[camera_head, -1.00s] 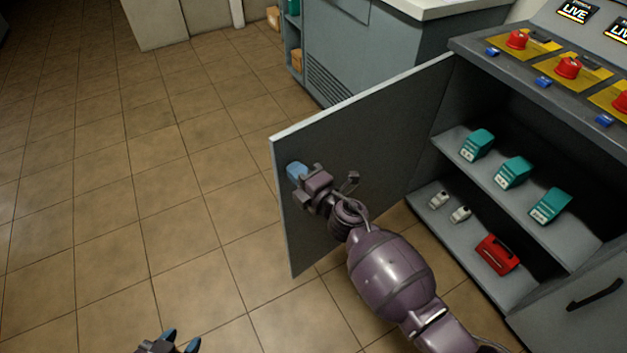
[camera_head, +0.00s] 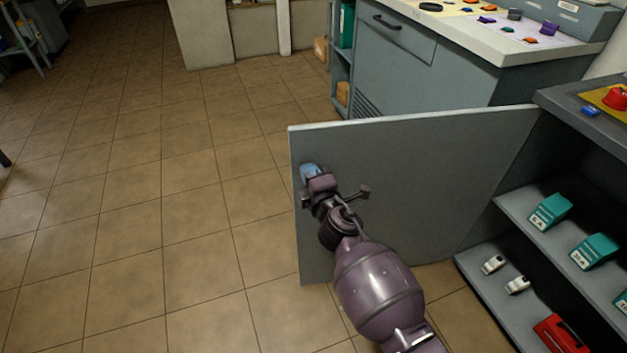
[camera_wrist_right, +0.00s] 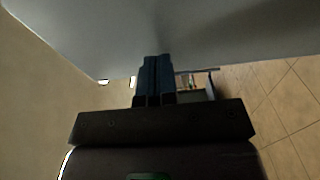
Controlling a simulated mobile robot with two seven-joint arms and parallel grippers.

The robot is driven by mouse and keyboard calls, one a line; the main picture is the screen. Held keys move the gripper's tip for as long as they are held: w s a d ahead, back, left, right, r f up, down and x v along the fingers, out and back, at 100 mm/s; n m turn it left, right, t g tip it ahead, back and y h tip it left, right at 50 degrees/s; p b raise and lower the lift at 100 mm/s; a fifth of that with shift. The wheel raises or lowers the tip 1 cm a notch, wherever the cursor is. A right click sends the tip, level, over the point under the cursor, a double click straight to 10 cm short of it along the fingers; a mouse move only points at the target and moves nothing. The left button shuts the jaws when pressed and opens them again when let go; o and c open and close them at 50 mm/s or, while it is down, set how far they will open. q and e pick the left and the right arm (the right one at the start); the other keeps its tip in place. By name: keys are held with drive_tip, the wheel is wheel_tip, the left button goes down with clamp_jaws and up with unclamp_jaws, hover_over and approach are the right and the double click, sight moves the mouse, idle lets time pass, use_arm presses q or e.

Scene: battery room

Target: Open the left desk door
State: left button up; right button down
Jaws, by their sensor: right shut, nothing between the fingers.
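The left desk door (camera_head: 420,185) is a grey panel that stands swung wide open, its hinged side at the desk on the right. Its inner face is towards me. My right gripper (camera_head: 310,172) is at the inner face near the door's free edge, with its blue fingertips close to or touching the panel. In the right wrist view the fingers (camera_wrist_right: 153,80) are shut together with nothing between them, and the door (camera_wrist_right: 220,30) fills the top. My left gripper is not in view.
The open desk's shelves hold teal devices (camera_head: 550,211), small white devices (camera_head: 493,265) and a red case (camera_head: 560,335). A grey cabinet (camera_head: 425,75) with a worktop stands behind the door. The tiled floor (camera_head: 150,200) on the left is clear.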

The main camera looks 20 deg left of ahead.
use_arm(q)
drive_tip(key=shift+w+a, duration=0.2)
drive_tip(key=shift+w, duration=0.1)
use_arm(e)
drive_tip(key=shift+w+a+m+t+h, duration=0.2)
drive_tip(key=shift+w+a+h, duration=0.1)
drive_tip(key=shift+w, duration=0.2)
drive_tip(key=shift+w+a+m+t+h, duration=0.2)
drive_tip(key=shift+w+a, duration=0.1)
drive_tip(key=shift+w, duration=0.2)
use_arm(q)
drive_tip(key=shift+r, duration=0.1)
use_arm(e)
drive_tip(key=shift+r, duration=0.1)
